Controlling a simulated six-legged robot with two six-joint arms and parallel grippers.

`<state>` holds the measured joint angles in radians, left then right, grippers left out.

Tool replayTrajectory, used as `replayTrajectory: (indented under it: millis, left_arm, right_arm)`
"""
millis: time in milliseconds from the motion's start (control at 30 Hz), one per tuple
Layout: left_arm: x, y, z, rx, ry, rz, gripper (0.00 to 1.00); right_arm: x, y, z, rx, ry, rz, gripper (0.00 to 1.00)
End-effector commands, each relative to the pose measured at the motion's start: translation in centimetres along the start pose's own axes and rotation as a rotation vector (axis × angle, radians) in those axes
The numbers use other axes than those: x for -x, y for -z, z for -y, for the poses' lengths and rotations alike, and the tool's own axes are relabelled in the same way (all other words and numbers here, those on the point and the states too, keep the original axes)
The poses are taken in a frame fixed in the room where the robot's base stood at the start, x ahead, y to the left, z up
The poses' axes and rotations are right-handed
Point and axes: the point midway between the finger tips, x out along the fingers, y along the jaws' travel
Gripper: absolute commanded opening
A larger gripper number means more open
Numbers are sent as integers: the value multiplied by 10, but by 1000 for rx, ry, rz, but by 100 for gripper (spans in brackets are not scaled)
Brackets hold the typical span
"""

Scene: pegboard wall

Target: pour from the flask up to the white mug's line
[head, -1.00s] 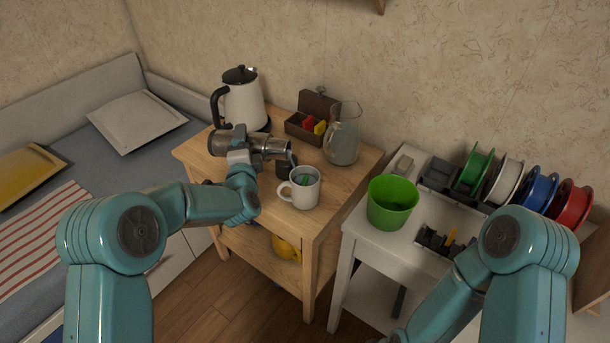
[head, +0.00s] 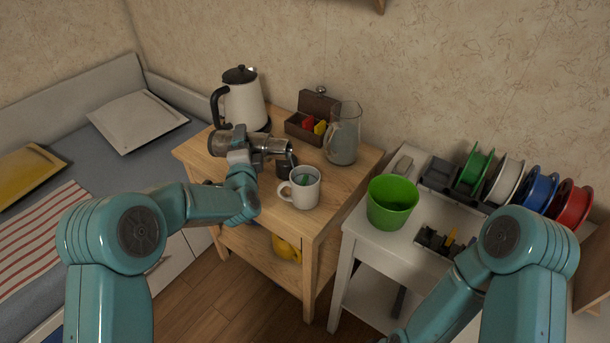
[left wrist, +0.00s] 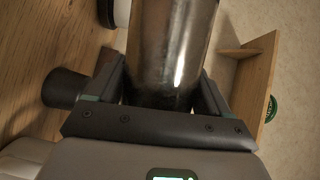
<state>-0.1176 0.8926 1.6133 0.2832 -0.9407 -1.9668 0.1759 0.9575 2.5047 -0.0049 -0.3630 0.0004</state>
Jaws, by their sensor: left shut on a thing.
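The metal flask (head: 270,145) lies nearly on its side in the head view, its mouth to the right, above and just left of the white mug. My left gripper (head: 238,150) is shut around its body; the left wrist view shows the flask (left wrist: 170,50) between the two fingers. A thin pale streak, seemingly liquid, runs from the mouth down toward the mug. The white mug (head: 302,193) stands upright on the wooden cart, handle to the left. Something green shows inside it; its level against a line is too small to tell. My right gripper is out of view.
A dark cup (head: 286,168) stands behind the mug. A kettle (head: 243,104), an open box (head: 300,128) with coloured packets and a glass pitcher (head: 343,140) stand at the cart's back. A green bucket (head: 391,208) and spools (head: 505,182) are on the white table.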

Motion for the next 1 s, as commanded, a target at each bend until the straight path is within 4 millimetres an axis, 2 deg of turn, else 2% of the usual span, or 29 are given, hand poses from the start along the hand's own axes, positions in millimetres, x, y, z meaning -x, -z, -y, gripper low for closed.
replayTrajectory:
  millis: [333,533,633,800,1000]
  left_arm:
    - [0,1,-48,355,-141,-1,14]
    - [1,4,-49,470,-187,-2,14]
    - [4,11,-51,632,-255,-4,14]
    - [8,21,-59,909,-369,-6,14]
    - [11,28,-60,1088,-443,-6,14]
  right_arm:
    - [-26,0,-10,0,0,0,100]
    - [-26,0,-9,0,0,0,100]
    - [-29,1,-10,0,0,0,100]
    - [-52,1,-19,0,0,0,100]
    - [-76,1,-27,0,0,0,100]
